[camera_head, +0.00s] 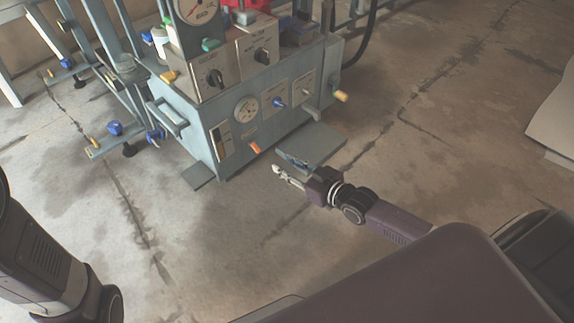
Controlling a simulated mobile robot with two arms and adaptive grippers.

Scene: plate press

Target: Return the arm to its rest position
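My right arm comes in from the lower right, over the floor in front of the plate press (262,110). Its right gripper (277,168) points left, near the press's lower front corner and base plate. It is small in view, and I cannot tell whether its fingers are open or shut. I see nothing clearly held in it. My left arm shows at the lower left edge as dark links; its gripper is out of view.
The press carries dials, knobs and a yellow-tipped lever (340,96). A metal frame with blue knobs (115,128) stands at the left. A pale object (553,115) stands at the right edge. The concrete floor (450,130) between is clear.

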